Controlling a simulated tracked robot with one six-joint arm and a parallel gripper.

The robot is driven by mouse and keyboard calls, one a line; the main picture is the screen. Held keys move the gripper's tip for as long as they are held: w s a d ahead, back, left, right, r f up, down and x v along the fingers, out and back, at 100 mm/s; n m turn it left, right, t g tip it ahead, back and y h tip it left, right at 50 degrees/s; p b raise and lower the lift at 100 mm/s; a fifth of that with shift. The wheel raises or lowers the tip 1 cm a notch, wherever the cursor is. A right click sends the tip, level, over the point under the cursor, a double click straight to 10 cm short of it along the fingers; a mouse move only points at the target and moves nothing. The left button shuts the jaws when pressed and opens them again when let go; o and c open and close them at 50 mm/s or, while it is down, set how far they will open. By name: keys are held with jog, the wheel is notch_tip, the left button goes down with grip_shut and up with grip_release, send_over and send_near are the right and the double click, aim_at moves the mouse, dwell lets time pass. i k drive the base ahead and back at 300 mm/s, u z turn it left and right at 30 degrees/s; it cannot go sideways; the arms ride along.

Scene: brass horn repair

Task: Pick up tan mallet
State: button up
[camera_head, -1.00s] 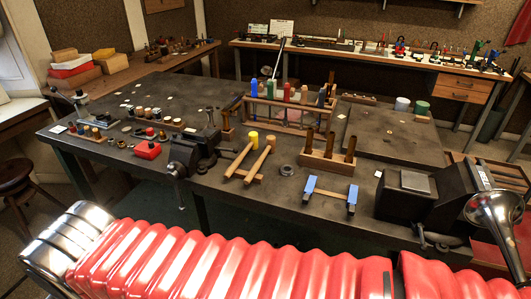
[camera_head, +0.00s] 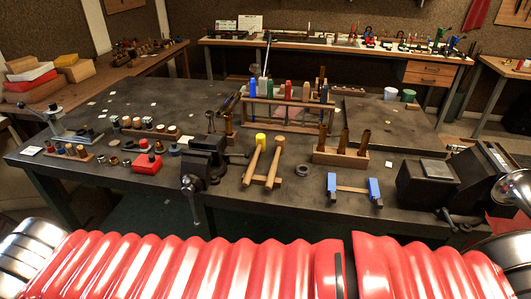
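The tan mallet (camera_head: 275,163) lies on the dark workbench (camera_head: 225,210), near the middle of the head view. Its tan head is at the far end, and its wooden handle points toward me. A second mallet with a yellow head (camera_head: 261,139) lies just to its left. Both handles rest across a small wooden bar (camera_head: 264,181). My red ribbed arm crosses the bottom of the view. My gripper is not in view, so its opening and contents cannot be seen.
A bench vise (camera_head: 207,163) stands left of the mallets. A wooden tool rack (camera_head: 288,112) is behind them, and a block with upright brass tubes (camera_head: 340,157) is to the right. A blue-ended tool (camera_head: 353,189) and a ring (camera_head: 302,170) lie nearby.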

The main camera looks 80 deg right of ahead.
aim_at(280, 140)
jog(key=i, duration=0.7)
jog(key=z, duration=2.45)
jog(key=i, duration=0.5)
jog(key=z, duration=0.05)
